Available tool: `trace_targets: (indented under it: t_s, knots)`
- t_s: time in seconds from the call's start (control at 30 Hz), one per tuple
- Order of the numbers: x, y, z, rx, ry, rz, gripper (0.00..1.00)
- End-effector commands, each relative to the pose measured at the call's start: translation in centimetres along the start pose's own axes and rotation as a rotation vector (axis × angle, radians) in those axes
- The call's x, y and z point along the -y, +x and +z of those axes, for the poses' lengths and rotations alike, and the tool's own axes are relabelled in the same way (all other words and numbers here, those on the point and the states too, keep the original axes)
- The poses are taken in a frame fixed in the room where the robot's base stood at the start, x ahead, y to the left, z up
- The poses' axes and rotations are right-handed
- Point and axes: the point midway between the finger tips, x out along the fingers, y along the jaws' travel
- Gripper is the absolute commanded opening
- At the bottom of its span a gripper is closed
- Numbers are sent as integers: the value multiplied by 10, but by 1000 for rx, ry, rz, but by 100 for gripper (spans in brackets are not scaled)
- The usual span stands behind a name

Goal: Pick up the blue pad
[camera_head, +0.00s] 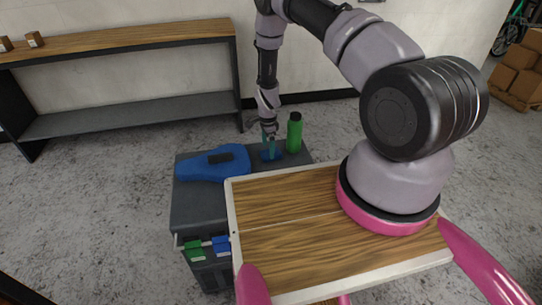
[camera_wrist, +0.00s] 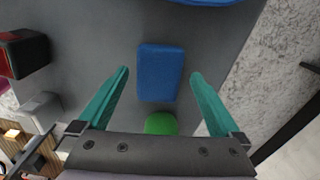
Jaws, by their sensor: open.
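The blue pad (camera_wrist: 160,72) is a small flat rectangular block lying on a dark grey cart top. In the wrist view it lies ahead of and between the two teal fingers of my gripper (camera_wrist: 160,82), which are spread wide with nothing between them touching. In the head view my gripper (camera_head: 269,140) points down over the back of the cart top, and the blue pad (camera_head: 271,155) shows just below the fingertips, partly hidden by them. I cannot tell the exact height gap.
A large blue case (camera_head: 214,165) lies to the left on the grey cart (camera_head: 198,210). A wood-topped bench (camera_head: 120,40) stands behind.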

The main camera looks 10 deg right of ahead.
Motion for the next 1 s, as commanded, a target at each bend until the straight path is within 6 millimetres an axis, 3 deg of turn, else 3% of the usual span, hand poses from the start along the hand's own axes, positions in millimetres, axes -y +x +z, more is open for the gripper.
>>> trace_targets:
  t_s: [0.2, 0.47, 0.6, 0.67, 1.0]
  knots:
    - [-1, 27, 2, 0, -2, 0, 100]
    - [-1, 28, 2, 0, -1, -1, 100]
    - [-1, 28, 2, 0, -1, 0, 46]
    - [-1, 28, 2, 0, -1, 0, 27]
    - [0, 18, 2, 0, -1, -3, 26]
